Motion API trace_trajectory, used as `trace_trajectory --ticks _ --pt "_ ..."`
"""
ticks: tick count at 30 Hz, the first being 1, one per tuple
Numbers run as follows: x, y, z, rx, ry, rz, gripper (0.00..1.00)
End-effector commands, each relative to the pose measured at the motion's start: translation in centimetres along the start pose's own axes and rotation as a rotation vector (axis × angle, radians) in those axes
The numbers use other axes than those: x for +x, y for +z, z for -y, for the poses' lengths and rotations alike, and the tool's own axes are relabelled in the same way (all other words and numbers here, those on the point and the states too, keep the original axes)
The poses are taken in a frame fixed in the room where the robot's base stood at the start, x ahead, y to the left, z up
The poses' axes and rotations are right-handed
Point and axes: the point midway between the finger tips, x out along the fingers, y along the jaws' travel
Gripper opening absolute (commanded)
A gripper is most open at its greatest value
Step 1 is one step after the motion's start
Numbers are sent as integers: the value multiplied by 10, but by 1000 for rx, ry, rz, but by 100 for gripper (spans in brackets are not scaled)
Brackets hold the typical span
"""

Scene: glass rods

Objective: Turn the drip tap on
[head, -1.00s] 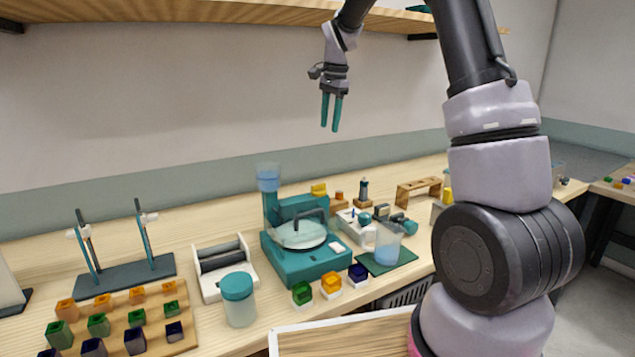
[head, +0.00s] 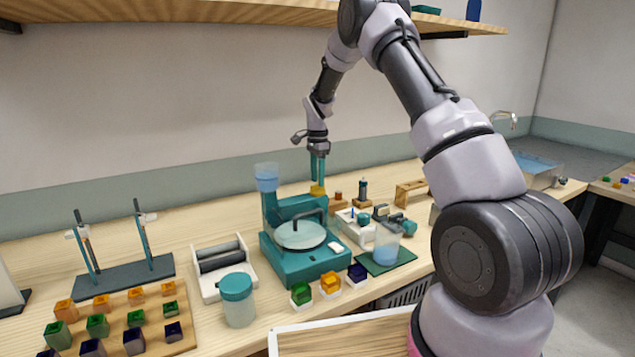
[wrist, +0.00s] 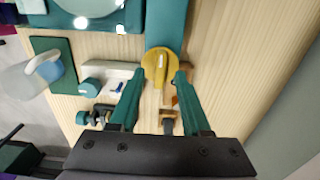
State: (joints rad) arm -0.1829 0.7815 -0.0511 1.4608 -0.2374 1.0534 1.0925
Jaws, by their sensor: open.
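The teal bench machine (head: 285,268) stands mid-bench with a round glass-like lid and a clear cup of blue liquid (head: 267,178) on its post. A yellow tap knob (head: 318,190) sits at the end of its rear arm. In the wrist view the yellow knob (wrist: 158,66) is round with a raised bar across it. My gripper (head: 317,178) points down just above the knob. In the wrist view my gripper (wrist: 160,74) is open, with a teal finger on either side of the knob. I cannot tell whether they touch it.
A jug of blue liquid (head: 387,243) stands on a green mat right of the machine. Small devices (head: 362,222) and a wooden rack (head: 411,190) are behind it. A teal-lidded jar (head: 238,300) and coloured blocks (head: 330,283) stand in front. A shelf (head: 200,12) hangs above.

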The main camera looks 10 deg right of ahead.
Motion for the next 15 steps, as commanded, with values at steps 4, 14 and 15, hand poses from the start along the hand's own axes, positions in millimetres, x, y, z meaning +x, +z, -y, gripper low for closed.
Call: trace_trajectory --ticks 4,14,15 --pt "14 0 0 0 0 1 48" --pt "17 1 0 0 0 0 48" --pt "17 0 0 0 0 0 36"
